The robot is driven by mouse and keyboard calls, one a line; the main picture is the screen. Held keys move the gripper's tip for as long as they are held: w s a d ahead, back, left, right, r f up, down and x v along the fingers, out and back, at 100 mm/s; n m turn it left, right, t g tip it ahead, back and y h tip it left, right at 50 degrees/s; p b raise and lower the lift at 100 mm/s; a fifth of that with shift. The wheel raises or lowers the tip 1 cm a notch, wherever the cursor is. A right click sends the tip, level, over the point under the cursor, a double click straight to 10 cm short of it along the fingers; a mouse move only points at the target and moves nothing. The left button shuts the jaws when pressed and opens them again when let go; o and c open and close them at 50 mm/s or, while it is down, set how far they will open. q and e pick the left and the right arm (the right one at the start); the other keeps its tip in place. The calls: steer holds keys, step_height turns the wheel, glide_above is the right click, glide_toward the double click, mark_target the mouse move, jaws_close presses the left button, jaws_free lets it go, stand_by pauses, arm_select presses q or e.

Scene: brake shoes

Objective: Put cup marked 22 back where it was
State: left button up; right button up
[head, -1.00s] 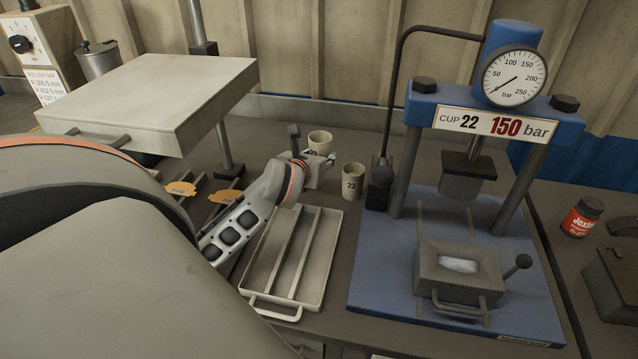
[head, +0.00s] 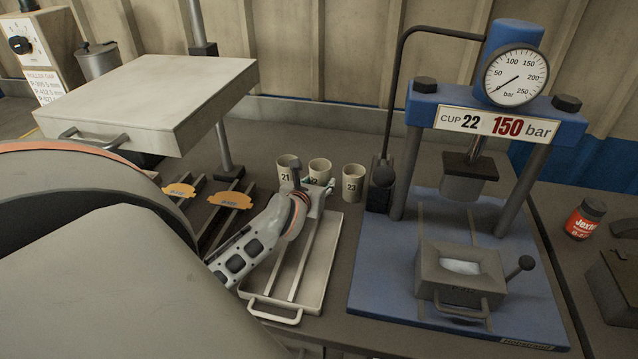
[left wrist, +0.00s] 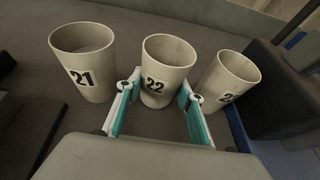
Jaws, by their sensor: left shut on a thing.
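The cup marked 22 (head: 319,168) is beige and upright, between the cup marked 21 (head: 286,165) and the cup marked 23 (head: 353,182). My left gripper (head: 318,187) is at its near side. In the left wrist view, cup 22 (left wrist: 165,70) is between the teal-padded fingers of my left gripper (left wrist: 158,97), which is shut on it. Cup 21 (left wrist: 85,65) stands left of the fingers and cup 23 (left wrist: 228,80) right of them. Cup 22 looks level with its neighbours; its base is partly hidden in the head view. My right gripper is not in view.
A metal tray (head: 328,262) with dividers lies under my left forearm. The blue press (head: 375,305) stands to the right, its sign reading CUP 22, 150 bar. Orange tags (head: 230,200) lie to the left. Cups 21 and 23 are close beside the fingers.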

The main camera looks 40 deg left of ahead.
arm_select(q)
steer(key=shift+f, duration=0.15)
steer(key=o, duration=1.2)
steer(key=shift+r, duration=0.3)
steer(key=v, duration=1.2)
steer(key=shift+f, duration=0.1)
